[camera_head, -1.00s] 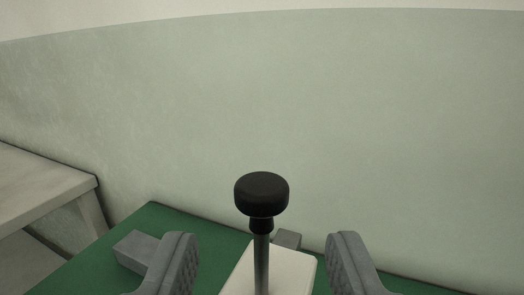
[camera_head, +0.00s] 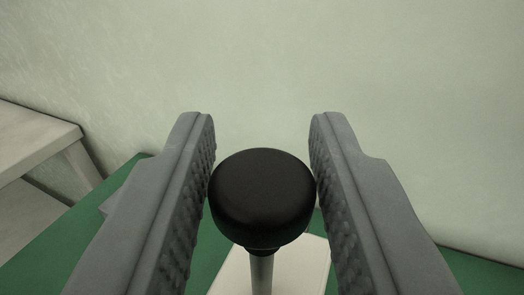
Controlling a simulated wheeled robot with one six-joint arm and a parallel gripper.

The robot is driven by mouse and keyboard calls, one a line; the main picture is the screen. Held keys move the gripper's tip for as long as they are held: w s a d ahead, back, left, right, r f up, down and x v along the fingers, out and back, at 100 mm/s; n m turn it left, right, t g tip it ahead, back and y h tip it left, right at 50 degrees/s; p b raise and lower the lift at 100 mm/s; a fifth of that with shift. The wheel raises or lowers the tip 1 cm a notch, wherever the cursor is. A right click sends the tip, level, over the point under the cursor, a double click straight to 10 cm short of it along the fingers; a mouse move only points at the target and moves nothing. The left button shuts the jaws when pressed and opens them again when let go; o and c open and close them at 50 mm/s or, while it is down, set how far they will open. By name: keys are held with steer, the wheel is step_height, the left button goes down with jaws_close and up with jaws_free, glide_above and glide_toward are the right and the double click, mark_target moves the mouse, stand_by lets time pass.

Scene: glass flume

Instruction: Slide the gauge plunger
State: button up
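The gauge plunger's black round knob (camera_head: 262,195) stands on a thin grey rod (camera_head: 261,272) that rises from a white block (camera_head: 314,262). My gripper (camera_head: 262,122) is open, with one ridged grey finger on each side of the knob. The knob's edges come very close to the inner finger faces; I cannot tell whether they touch. The lower rod and part of the white block are hidden behind the knob and fingers.
The white block rests on a green surface (camera_head: 60,236). A pale table or bench (camera_head: 36,140) stands at the left. A plain pale wall (camera_head: 400,80) fills the background.

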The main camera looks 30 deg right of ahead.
jaws_close()
steer(key=shift+r, duration=2.25)
steer(key=shift+o, duration=1.9)
jaws_free()
steer(key=shift+f, duration=0.1)
steer(key=shift+s, duration=0.1)
steer(key=v, duration=1.7)
steer(key=shift+a, duration=0.2)
